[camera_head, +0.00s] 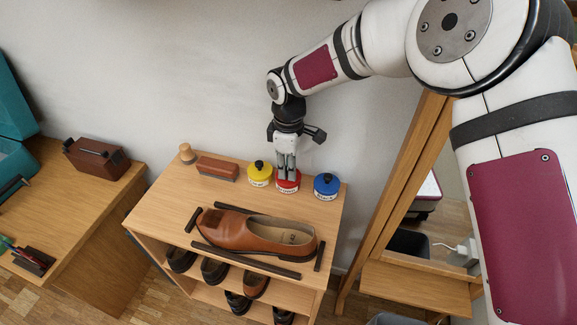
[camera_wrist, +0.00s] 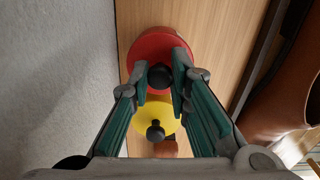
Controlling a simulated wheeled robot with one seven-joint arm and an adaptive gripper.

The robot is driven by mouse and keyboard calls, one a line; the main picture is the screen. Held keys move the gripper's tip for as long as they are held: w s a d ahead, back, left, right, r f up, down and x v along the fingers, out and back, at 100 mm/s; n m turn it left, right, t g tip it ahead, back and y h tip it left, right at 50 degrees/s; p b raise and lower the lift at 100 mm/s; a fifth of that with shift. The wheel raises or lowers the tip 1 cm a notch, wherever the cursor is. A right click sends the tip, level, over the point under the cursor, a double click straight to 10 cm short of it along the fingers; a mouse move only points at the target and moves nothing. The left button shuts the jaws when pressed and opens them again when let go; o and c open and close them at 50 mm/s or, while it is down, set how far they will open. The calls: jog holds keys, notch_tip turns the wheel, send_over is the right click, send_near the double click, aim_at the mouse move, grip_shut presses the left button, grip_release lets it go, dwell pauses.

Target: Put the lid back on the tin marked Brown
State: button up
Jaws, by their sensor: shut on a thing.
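Three tins stand in a row at the back of the shoe cabinet's top: a yellow-lidded tin (camera_head: 260,173), a red tin (camera_head: 288,187) and a blue-lidded tin (camera_head: 326,186). Their white labels are too small to read surely. My gripper (camera_head: 288,175) points down at the red tin. In the wrist view its fingers (camera_wrist: 160,72) are shut on the black knob (camera_wrist: 160,77) of the red lid (camera_wrist: 158,45). The lid is at the red tin's top; I cannot tell if it is fully seated. The yellow lid (camera_wrist: 150,113) shows beside it.
The cabinet top (camera_head: 168,192) also holds a brown shoe (camera_head: 245,232) between dark strips, a brush (camera_head: 217,168) and a small wooden knob-like piece (camera_head: 187,153). The wall (camera_head: 130,80) is close behind. A wooden frame (camera_head: 395,190) stands at right, a desk (camera_head: 75,180) at left.

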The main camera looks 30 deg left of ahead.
jog(key=o, duration=1.4)
jog(key=shift+r, duration=0.1)
